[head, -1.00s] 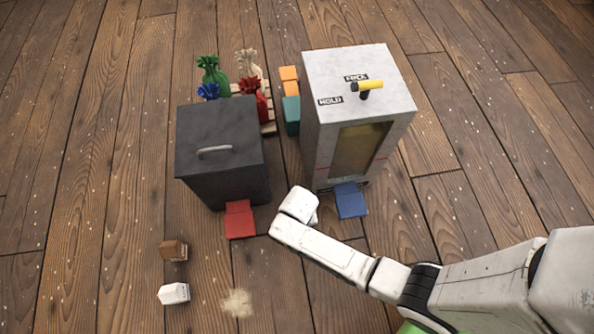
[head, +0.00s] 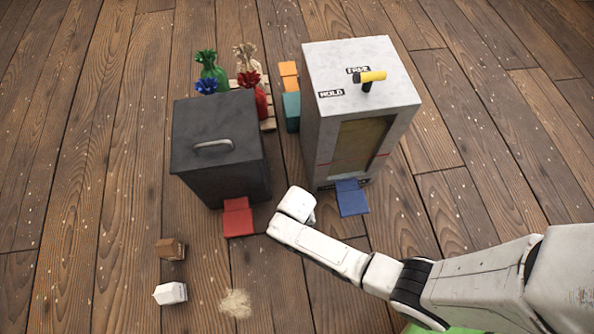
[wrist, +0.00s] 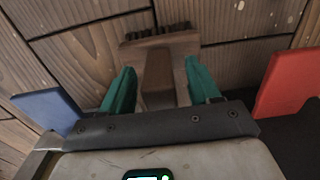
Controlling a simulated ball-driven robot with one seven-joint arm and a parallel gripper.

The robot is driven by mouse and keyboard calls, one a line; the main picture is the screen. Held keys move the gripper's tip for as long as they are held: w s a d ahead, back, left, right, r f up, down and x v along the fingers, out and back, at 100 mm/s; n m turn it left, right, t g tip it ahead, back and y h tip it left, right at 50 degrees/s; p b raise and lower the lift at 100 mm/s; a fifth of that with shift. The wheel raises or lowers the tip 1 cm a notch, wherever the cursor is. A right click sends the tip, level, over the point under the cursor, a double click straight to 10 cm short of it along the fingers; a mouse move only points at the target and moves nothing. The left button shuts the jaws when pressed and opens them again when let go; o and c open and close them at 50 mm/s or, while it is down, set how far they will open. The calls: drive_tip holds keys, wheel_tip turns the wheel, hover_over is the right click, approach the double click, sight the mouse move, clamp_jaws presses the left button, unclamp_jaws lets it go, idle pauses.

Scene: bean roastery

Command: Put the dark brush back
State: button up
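The dark brush (wrist: 160,45) shows in the wrist view, with a brown wooden head, dark bristles at its far edge and a handle toward me. Whether the brush touches the floor cannot be told.
A dark grey bin (head: 220,150) stands left, a pale cabinet (head: 325,135) with a yellow lever (head: 370,77) right. Tied sacks (head: 212,70) stand behind. A brown block (head: 171,249), a white block (head: 170,293) and a pale pile (head: 236,303) lie front left.

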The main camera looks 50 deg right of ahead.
drive_tip(key=shift+r, duration=0.1)
wheel_tip(320, 180, up, 12)
drive_tip(key=p, duration=0.7)
drive_tip(key=s+d+r+n, duration=0.2)
drive_tip(key=s+r, duration=0.1)
drive_tip(key=r, duration=0.3)
drive_tip(key=s+d+r+n, duration=0.2)
drive_tip(key=s+d+r, duration=0.1)
drive_tip(key=r, duration=0.4)
drive_tip(key=s+d+r+n+t, duration=0.1)
drive_tip(key=s+d+r+n, duration=0.1)
drive_tip(key=r, duration=0.5)
drive_tip(key=shift+s+d+n, duration=0.4)
drive_tip(key=shift+s+d, duration=0.05)
drive_tip(key=shift+s, duration=0.55)
